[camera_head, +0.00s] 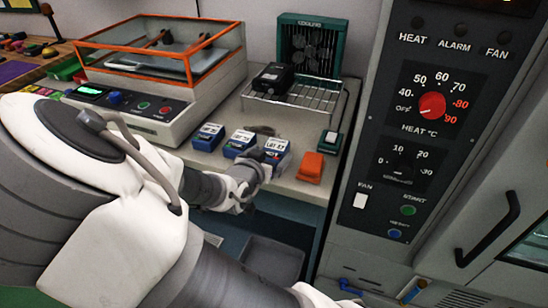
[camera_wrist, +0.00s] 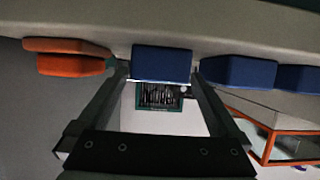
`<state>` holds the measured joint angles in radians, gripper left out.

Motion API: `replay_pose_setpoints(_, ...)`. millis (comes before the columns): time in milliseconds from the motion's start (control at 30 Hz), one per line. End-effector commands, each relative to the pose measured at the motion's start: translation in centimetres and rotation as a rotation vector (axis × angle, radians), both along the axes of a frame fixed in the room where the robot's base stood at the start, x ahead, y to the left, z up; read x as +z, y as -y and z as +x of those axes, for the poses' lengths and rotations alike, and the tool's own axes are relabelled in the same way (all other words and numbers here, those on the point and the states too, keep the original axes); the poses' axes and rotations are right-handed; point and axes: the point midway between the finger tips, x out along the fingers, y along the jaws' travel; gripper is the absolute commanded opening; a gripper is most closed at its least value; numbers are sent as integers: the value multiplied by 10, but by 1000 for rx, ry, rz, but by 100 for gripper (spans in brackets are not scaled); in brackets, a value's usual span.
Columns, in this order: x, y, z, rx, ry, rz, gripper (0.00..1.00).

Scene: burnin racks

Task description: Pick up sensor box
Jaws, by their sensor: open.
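Three small blue boxes with white labels stand in a row on the bench: a left one (camera_head: 208,137), a middle one (camera_head: 240,143) and a right one (camera_head: 277,149). A black box (camera_head: 273,76) sits on a wire rack behind them. No readable label tells me which is the sensor box. My gripper (camera_head: 261,163) is at the front of the right blue box and partly hides it. In the wrist view, my open gripper (camera_wrist: 160,72) has one fingertip on each side of this blue box (camera_wrist: 162,64). I cannot tell whether they touch it.
An orange object (camera_head: 310,166) lies close right of the right blue box, also in the wrist view (camera_wrist: 68,65). The wire rack (camera_head: 310,99) and a green cooling fan unit (camera_head: 308,45) stand behind. An orange-framed machine (camera_head: 205,88) is left; a control cabinet (camera_head: 375,225) is right.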

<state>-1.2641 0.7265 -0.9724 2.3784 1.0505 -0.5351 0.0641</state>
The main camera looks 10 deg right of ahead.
Motion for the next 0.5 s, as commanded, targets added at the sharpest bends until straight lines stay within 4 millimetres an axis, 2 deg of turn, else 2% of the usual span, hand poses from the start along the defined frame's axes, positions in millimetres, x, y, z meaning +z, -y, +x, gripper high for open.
replay_pose_setpoints(33,-8,5,5,-3,1,1,100)
replay_pose_setpoints(233,-14,17,23,-1,1,0,100)
replay_pose_setpoints(500,-13,18,27,0,0,0,100)
